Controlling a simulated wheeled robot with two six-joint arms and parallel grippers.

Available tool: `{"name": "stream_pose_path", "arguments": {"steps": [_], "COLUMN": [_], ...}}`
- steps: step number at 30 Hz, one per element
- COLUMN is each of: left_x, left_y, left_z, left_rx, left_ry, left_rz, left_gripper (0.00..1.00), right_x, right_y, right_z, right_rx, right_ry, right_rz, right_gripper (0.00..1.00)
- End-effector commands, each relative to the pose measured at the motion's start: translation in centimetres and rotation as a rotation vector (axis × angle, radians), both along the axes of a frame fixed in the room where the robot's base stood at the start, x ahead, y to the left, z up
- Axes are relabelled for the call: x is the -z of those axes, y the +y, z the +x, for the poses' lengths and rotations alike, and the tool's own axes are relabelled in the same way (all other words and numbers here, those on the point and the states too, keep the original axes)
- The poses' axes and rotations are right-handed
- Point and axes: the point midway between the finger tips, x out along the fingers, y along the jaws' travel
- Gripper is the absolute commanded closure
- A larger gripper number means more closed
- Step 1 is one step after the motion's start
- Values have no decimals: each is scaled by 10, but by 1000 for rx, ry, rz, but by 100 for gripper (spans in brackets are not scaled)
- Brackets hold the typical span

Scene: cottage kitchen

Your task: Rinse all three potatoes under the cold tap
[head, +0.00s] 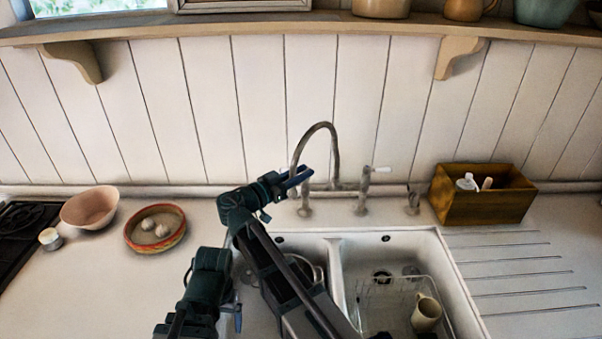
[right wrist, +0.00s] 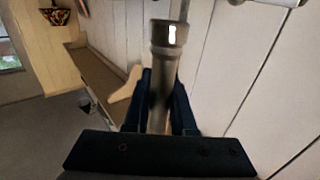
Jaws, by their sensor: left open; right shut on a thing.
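Two pale, rounded potatoes (head: 148,224) (head: 162,231) lie in a shallow red-rimmed dish (head: 181,238) on the left counter. I cannot make out a third potato. The grey tap (head: 335,150) stands behind the double sink, with its tall curved spout and a white-ended lever (head: 380,169) on the right. My right gripper (head: 296,178) is shut on a grey metal part of the tap at its left side, which fills the gap between the fingers in the right wrist view (right wrist: 158,95). I cannot tell whether it is spout or lever. My left gripper (head: 237,312) is open at the left sink's edge, partly hidden.
A metal vessel (head: 313,268) sits in the left basin, mostly behind my arm. A wire rack with a mug (head: 426,314) fills part of the right basin.

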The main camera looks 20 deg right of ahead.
Motion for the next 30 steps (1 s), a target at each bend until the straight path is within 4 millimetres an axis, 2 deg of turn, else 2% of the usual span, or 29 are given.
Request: {"name": "stream_pose_path", "arguments": {"steps": [3,9,10,14,15,30], "left_x": [0,0,0,0,0,0], "left_y": [0,0,0,0,0,0], "left_z": [0,0,0,0,0,0], "left_rx": [0,0,0,0,0,0], "left_ry": [0,0,0,0,0,0], "left_rz": [0,0,0,0,0,0], "left_gripper": [11,11,11,11,11,11], "right_x": [0,0,0,0,0,0], "right_y": [-7,-7,-7,-7,-7,-7], "right_z": [-10,-8,-8,-8,-8,-10], "right_rx": [3,2,2,2,2,2], "right_ry": [0,0,0,0,0,0], "right_rz": [0,0,0,0,0,0], "right_gripper": [100,100,73,49,47,47]}}
